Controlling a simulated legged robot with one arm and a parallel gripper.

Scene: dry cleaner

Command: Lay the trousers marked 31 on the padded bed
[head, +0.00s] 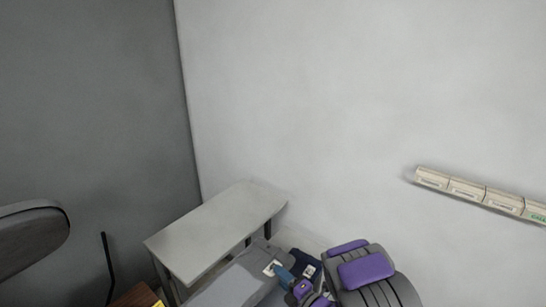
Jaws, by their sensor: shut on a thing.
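A folded grey garment (228,287), which looks like trousers, is at the bottom centre, in front of the pale table. A small white tag (269,268) is on it, too small to read. My gripper (285,274) is at the garment's right end, by the tag, and appears shut on it. The fingertips are small and partly hidden by my arm. A dark navy folded thing (304,262) with a pale tag lies just behind and right of the gripper. A grey, rounded board (30,240), possibly the padded bed, is cut off at the left edge.
A pale table (215,230) stands in the wall corner, its top bare. A brown surface (136,296) with a yellow item shows at the bottom left, near a thin dark post (107,268). A rail with several labelled cream blocks (466,190) is on the right wall.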

